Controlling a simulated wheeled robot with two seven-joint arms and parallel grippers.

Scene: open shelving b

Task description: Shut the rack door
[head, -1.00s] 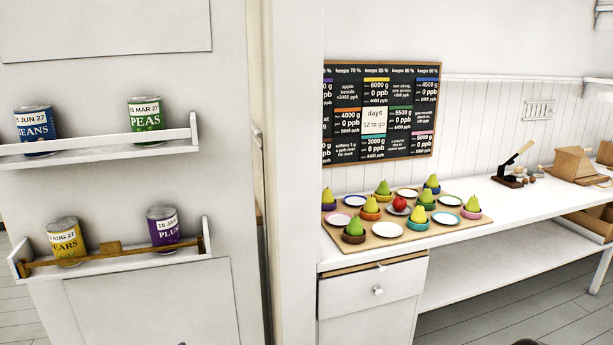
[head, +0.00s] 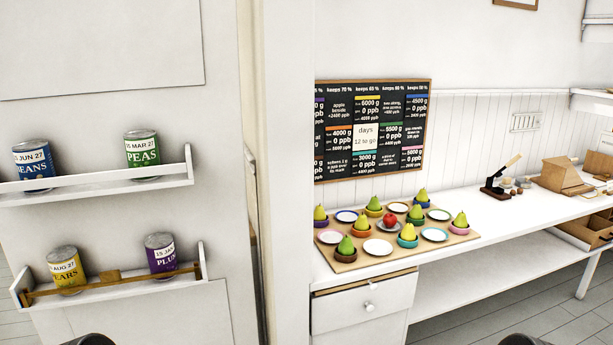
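The rack door (head: 130,75) is a white panel filling the left of the head view, with shelves on its face. The upper door shelf (head: 100,188) holds a blue beans can (head: 34,170) and a green peas can (head: 143,152). The lower door shelf (head: 140,289) holds a yellow can (head: 67,270) and a purple can (head: 161,256) behind a wooden bar. Dark rounded shapes at the bottom edge seem to be parts of my arms. Neither gripper's fingers show.
A white counter (head: 480,222) to the right carries a wooden board (head: 345,263) with pears, an apple and small plates. A drawer (head: 363,305) sits below it. A chalkboard (head: 372,130) hangs behind. Grey floor shows under the counter at right.

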